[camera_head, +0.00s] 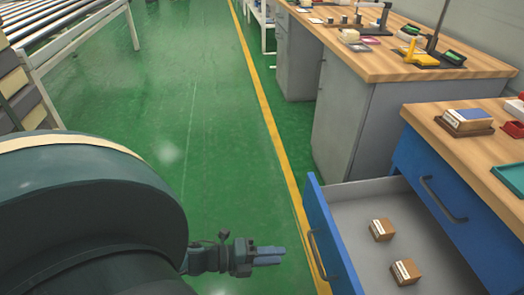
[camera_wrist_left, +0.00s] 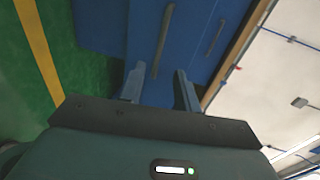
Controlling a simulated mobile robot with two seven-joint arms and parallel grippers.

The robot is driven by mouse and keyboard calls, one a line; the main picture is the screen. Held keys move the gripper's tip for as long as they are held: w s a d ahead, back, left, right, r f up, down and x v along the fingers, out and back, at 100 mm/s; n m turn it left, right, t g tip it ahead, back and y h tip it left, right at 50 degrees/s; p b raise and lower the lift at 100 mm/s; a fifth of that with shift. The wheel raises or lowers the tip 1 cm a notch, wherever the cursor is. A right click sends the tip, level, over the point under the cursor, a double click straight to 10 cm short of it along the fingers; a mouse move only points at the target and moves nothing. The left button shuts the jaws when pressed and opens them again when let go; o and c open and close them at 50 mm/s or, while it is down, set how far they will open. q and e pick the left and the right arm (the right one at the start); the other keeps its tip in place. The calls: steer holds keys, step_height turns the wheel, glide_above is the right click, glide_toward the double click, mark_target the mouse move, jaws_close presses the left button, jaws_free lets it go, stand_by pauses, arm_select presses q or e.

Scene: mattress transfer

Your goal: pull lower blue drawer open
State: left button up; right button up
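The lower blue drawer (camera_head: 334,240) is pulled out at the lower right of the head view, with its grey inside showing. Its dark bar handle (camera_head: 318,256) is on the blue front. Two small brown boxes, one (camera_head: 381,230) farther back and one (camera_head: 405,272) nearer, lie in it. My left gripper (camera_head: 283,256) is just left of the handle, apart from it. In the left wrist view, its fingers (camera_wrist_left: 159,84) are spread and empty, with the handle (camera_wrist_left: 163,40) just beyond and between the tips. My right gripper is not in view.
The upper blue drawer (camera_head: 430,180) is shut below a wooden worktop (camera_head: 452,116) holding small boxes and trays. A grey cabinet bench (camera_head: 345,115) stands behind. A conveyor (camera_head: 50,30) is at upper left. Green floor (camera_head: 205,110) between is clear.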

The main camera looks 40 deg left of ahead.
arm_select(q)
steer(key=v, duration=0.2)
steer(key=shift+s+a+r, duration=0.1)
steer(key=shift+s+a, duration=0.15)
steer(key=shift+s, duration=0.1)
stand_by(0.4)
